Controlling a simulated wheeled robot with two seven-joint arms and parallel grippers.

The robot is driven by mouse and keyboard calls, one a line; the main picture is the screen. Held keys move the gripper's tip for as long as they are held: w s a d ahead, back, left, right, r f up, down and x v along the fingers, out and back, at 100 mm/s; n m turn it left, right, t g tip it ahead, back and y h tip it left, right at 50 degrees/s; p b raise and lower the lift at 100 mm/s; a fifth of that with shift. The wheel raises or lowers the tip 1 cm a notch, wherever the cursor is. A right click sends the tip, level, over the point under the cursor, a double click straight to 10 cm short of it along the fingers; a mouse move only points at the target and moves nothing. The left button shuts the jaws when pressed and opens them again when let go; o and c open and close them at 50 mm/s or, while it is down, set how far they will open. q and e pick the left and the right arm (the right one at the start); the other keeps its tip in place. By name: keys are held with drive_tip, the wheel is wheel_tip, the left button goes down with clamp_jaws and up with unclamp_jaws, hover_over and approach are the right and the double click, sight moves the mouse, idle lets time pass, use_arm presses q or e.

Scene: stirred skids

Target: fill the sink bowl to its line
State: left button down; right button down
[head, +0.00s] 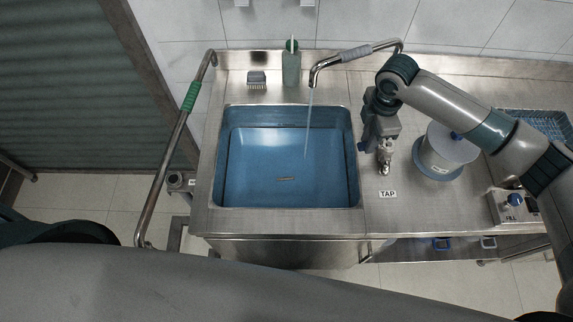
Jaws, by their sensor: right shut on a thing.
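The sink bowl (228,118) is a blue-looking rectangular basin set in the steel counter. The spout (322,68) is over its back right part, and a thin stream of water (308,125) falls from it into the bowl. I cannot clearly make out the fill line or the water's exact level. A small dark-lettered mark shows low in the bowl. My right gripper (385,165) points down at the counter right of the bowl, behind the TAP label (387,194). It is shut on the tap handle (384,171), which it partly hides. My left gripper is not in view.
A clear round tub (446,152) with a blue base stands right of my right gripper. A small box with a blue knob (515,200) is at the right front. A bent rail (174,145) runs along the left.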

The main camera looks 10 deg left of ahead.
drive_tip(key=shift+w+a+m, duration=0.2)
drive_tip(key=shift+w+m, duration=0.45)
drive_tip(key=shift+m, duration=0.45)
drive_tip(key=c, duration=2.5)
unclamp_jaws()
drive_tip(key=shift+w+r+m, duration=0.15)
drive_tip(key=shift+w+m, duration=0.05)
drive_tip(key=shift+m, duration=0.3)
drive_tip(key=shift+c, duration=0.2)
drive_tip(key=o, duration=0.8)
drive_tip(key=shift+o, duration=1.3)
drive_tip(key=shift+w, duration=0.1)
drive_tip(key=shift+w+a+f, duration=0.1)
drive_tip(key=shift+f, duration=0.1)
drive_tip(key=o, duration=0.4)
drive_tip(key=shift+s+r, duration=0.1)
drive_tip(key=shift+s, duration=0.1)
